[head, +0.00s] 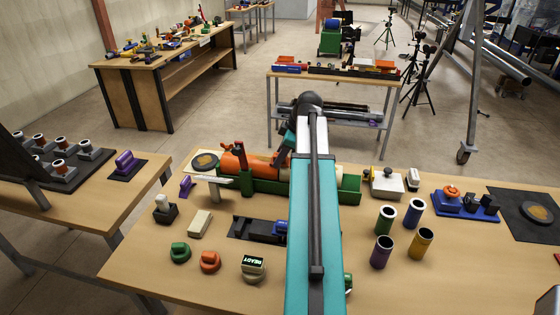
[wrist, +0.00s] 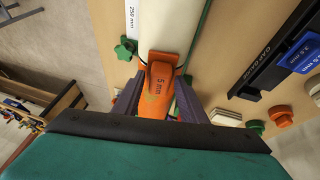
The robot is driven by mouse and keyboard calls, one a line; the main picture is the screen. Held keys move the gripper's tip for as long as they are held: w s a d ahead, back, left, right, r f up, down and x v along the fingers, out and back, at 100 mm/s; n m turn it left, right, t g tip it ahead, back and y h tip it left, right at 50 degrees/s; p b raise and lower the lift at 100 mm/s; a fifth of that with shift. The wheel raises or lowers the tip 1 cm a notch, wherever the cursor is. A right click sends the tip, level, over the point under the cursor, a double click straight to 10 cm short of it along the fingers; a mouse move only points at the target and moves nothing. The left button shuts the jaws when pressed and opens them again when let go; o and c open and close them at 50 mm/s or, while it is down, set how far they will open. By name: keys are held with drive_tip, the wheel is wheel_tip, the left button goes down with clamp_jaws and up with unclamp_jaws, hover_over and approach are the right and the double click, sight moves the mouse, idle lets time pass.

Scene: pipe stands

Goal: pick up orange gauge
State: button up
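The orange gauge (wrist: 156,95), marked "5 mm", shows at the centre of the wrist view, at the end of a pale pipe section (wrist: 165,25). My gripper (wrist: 159,85) has one dark purplish finger on each side of it. The fingers lie close along its sides, but I cannot tell whether they press on it. My gripper's body hides the area below. In the head view my arm covers the gripper and the gauge, above the green pipe stand (head: 348,182).
A black gauge rack (wrist: 275,60) with a blue gauge (wrist: 297,57) lies right in the wrist view. Green (head: 180,252) and orange (head: 209,262) knobs stand at the front left of the table. Several upright cups (head: 413,212) stand right of my arm.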

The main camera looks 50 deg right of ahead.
sight(277, 153)
drive_tip(key=c, duration=0.7)
drive_tip(key=shift+r, duration=0.1)
drive_tip(key=shift+r+p, duration=1)
drive_tip(key=shift+r, duration=0.6)
drive_tip(key=s+a+r+b, duration=0.1)
drive_tip(key=s+a+b, duration=0.6)
drive_tip(key=s, duration=0.6)
drive_tip(key=shift+s+a+r, duration=0.2)
drive_tip(key=shift+s+a, duration=0.1)
drive_tip(key=shift+a, duration=0.3)
drive_tip(key=shift+a, duration=0.1)
